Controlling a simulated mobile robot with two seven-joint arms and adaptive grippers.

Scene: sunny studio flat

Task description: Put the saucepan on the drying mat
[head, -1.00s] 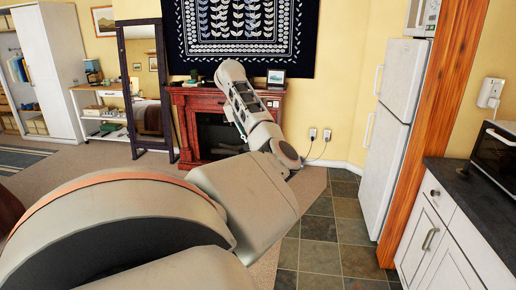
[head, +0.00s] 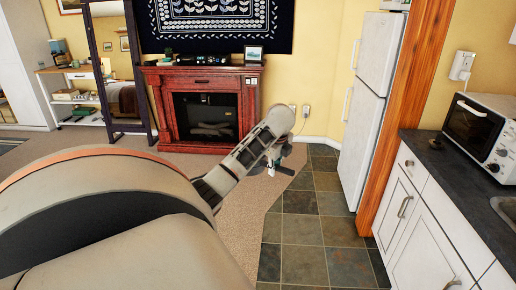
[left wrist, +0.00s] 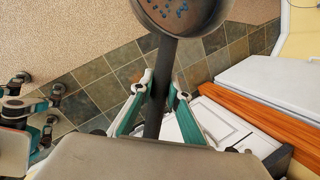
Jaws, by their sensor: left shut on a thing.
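The saucepan (left wrist: 185,26) is at the top of the left wrist view, cut off by the frame edge. It is grey, with small blue marks or bits inside; I cannot tell which. Its dark handle runs down between the fingers of my left gripper (left wrist: 160,88), which is shut on it. The pan shows above the tiled floor in that view. In the head view my left gripper (head: 275,158) is in front of the fireplace, and the saucepan is not clearly visible there. Teal and black jointed parts at the left wrist view's left edge may be my right gripper (left wrist: 45,112). No drying mat is visible.
A dark counter (head: 458,172) over white cabinets stands at the right, with a toaster oven (head: 478,130) and a sink edge (head: 508,207). A small black object (head: 435,144) lies near its far end. The fridge (head: 370,120) stands beyond. The tiled floor (head: 305,230) is clear.

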